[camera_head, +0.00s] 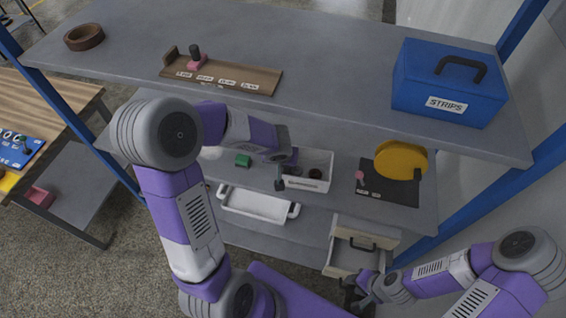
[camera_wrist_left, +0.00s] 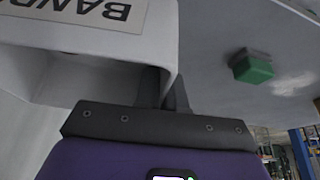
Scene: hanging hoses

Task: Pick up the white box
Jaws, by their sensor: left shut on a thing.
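The white box (camera_head: 320,160) is an open bin on the middle shelf, partly hidden by my left arm. It fills the upper left of the left wrist view (camera_wrist_left: 158,35), with a label starting "BAND". My right gripper (camera_head: 364,288) is low at the right, by an open drawer. Its finger gap is too small to make out.
A green block (camera_head: 243,160) sits left of the box; a yellow disc (camera_head: 400,158) stands to the right. A white tray (camera_head: 258,205) and drawer unit (camera_head: 345,258) are lower. The upper shelf (camera_head: 330,60) overhangs and carries a blue STRIPS case (camera_head: 425,95).

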